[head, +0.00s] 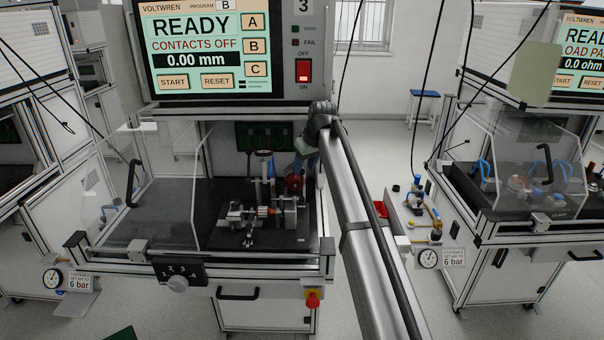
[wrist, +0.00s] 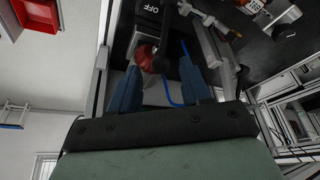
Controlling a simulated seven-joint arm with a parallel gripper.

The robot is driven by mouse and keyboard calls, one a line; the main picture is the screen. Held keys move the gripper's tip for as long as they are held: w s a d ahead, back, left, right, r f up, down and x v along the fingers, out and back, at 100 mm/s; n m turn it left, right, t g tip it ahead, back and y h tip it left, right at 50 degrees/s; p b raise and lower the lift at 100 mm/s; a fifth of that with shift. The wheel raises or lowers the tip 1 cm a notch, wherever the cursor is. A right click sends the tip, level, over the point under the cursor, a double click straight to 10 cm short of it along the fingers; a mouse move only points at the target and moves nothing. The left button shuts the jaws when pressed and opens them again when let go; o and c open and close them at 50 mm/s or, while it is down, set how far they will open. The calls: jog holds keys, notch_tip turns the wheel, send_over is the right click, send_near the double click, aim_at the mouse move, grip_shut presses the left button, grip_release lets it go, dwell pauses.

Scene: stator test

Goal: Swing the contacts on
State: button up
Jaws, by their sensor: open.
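The station screen (head: 200,45) reads READY, CONTACTS OFF and 0.00 mm. Below it, inside the station, a metal fixture (head: 235,215) stands on a black bed. A red knob (head: 293,183) is at the right of the fixture, by a dark part labelled OFF (wrist: 153,12) in the wrist view. My gripper (wrist: 158,68) is open, with its two blue fingers apart. The red knob also shows in the wrist view (wrist: 146,58), between the fingertips and closer to the left one; I cannot tell whether they touch it. In the head view my gripper is mostly hidden behind my arm.
Clear guard panels (head: 155,205) flank the bed. A red OFF/ON switch (head: 303,71) is beside the screen. A numbered dial (head: 178,283) and a red-and-yellow stop button (head: 312,299) are on the front. A red bin (wrist: 38,14) and blue stool (wrist: 14,115) show in the wrist view.

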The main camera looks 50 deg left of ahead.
aim_at(303, 170)
jog(key=shift+x, duration=2.05)
jog(key=shift+c, duration=0.3)
grip_shut()
